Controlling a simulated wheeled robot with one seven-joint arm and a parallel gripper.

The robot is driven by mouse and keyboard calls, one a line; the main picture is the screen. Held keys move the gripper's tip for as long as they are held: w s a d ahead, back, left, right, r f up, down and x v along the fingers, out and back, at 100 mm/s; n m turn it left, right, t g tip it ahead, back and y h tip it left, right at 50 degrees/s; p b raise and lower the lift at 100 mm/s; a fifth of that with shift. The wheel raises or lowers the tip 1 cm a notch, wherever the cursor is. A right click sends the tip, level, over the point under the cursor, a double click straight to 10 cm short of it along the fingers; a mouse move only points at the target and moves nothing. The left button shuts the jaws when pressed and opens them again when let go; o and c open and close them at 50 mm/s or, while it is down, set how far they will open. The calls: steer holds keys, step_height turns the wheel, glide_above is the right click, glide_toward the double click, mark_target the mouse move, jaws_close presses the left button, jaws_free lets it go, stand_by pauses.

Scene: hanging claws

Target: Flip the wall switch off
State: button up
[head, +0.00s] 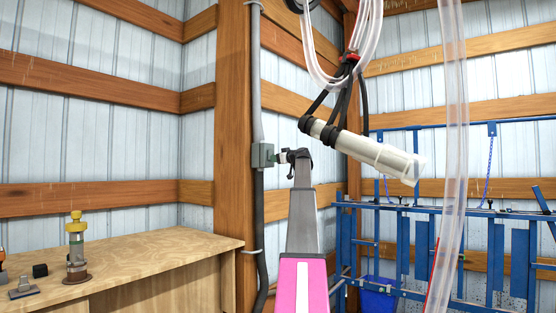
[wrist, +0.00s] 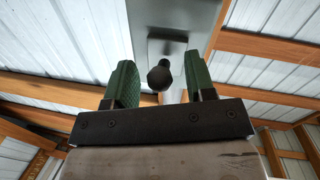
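The wall switch is a grey-green box (head: 263,155) on the wooden post, with grey conduit above and below it. In the wrist view its grey plate (wrist: 165,48) shows with a dark round-ended lever (wrist: 160,76) standing out from it. My gripper (head: 281,157) is right at the box's right side in the head view. In the wrist view my gripper (wrist: 160,68) is open, one green finger on each side of the lever, with a gap on both sides. The lever is hidden or too small to tell in the head view.
A wooden workbench (head: 150,258) with a yellow-topped tool (head: 76,240) stands at the left. A pale cylinder (head: 365,150) hangs on black straps to the right above my arm. Clear hoses hang nearby, and a blue metal rack (head: 430,235) stands behind at the right.

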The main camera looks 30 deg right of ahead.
steer(key=c, duration=0.9)
steer(key=shift+o, duration=0.3)
steer(key=shift+w+f+t, duration=0.1)
steer(key=shift+f+t, duration=0.2)
steer(key=shift+t, duration=0.5)
steer(key=o, duration=0.9)
steer(key=v, duration=1.1)
steer(key=shift+w+f, duration=0.1)
steer(key=shift+w, duration=0.05)
